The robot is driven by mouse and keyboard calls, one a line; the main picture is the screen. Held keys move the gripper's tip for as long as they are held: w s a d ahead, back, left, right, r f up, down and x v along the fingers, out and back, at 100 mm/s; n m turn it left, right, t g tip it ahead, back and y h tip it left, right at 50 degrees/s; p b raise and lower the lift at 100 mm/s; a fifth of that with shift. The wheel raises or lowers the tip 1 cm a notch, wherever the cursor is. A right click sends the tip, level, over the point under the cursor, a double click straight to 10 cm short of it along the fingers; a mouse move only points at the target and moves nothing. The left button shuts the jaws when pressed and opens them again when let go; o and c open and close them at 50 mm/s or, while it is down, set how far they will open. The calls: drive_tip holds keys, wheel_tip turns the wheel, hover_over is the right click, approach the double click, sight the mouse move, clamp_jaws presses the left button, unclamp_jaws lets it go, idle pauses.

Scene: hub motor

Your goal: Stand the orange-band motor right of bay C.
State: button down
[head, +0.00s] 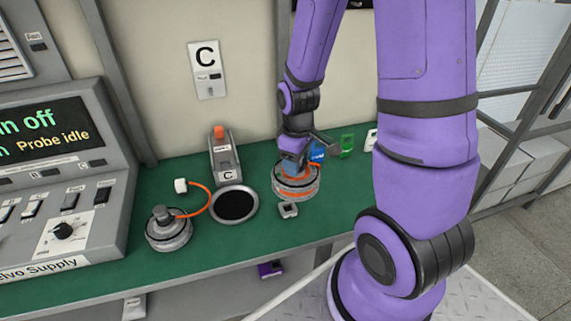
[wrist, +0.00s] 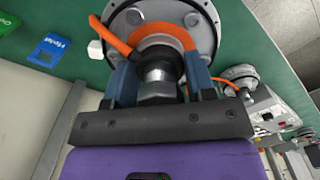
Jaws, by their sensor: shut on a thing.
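The orange-band motor (head: 296,187) is upright at the green bench top, to the right of bay C's dark round pad (head: 235,205). I cannot tell whether its base touches the bench. My gripper (head: 293,160) points down over it. In the wrist view my gripper (wrist: 160,82) is shut on the motor's metal shaft (wrist: 158,70), a finger on each side. The orange band (wrist: 165,42) and an orange cable (wrist: 110,35) show there. Bay C has a grey upright (head: 222,158) with an orange top behind the pad, and a wall sign C (head: 207,70).
Another motor (head: 168,232) with an orange cable and white plug stands left of the pad. Blue (head: 317,152) and green (head: 347,145) items are behind, to the right. A control console (head: 60,175) fills the left.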

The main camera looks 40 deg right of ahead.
drive_tip(key=s+d, duration=0.2)
drive_tip(key=d, duration=1.8)
drive_tip(key=shift+d, duration=0.2)
drive_tip(key=shift+f, duration=0.1)
idle(0.4)
wheel_tip(320, 180, down, 11)
idle(0.8)
drive_tip(key=shift+s, duration=0.1)
idle(0.6)
drive_tip(key=shift+f, duration=0.65)
drive_tip(key=shift+f, duration=0.25)
drive_tip(key=shift+f, duration=0.2)
drive_tip(key=shift+f, duration=0.65)
idle(0.7)
